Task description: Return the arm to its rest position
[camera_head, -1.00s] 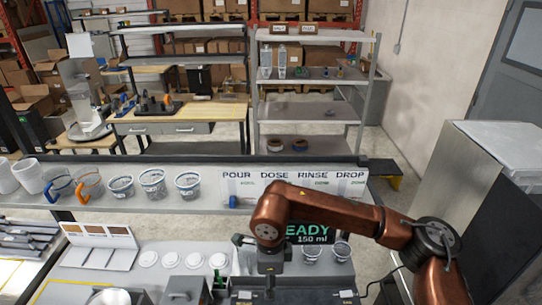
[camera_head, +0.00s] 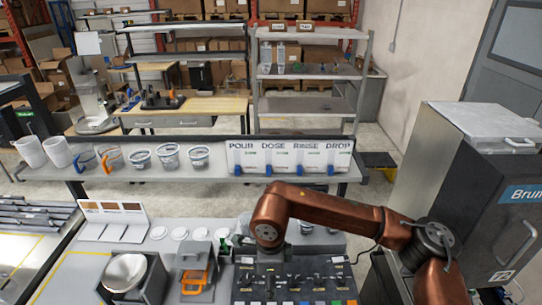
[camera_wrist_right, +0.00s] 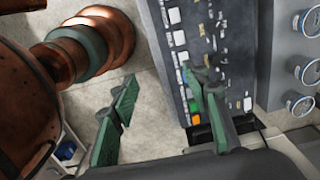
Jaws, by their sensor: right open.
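My right arm (camera_head: 335,208), copper-coloured, comes in from the right and is bent over the front bench, its elbow-like joint raised. Its gripper is mostly hidden behind the arm in the head view. In the right wrist view my right gripper (camera_wrist_right: 160,88) has two green-padded fingers spread apart with nothing between them. Below it lie a dark panel with small keys (camera_wrist_right: 185,62) and a pale floor-like surface. My left gripper is not in view.
A dark control panel with several knobs (camera_head: 290,285) lies under the arm. A shelf (camera_head: 225,185) behind holds cups and a POUR, DOSE, RINSE, DROP sign (camera_head: 290,155). A metal bowl (camera_head: 125,270) sits front left. A dark machine (camera_head: 505,190) stands close on the right.

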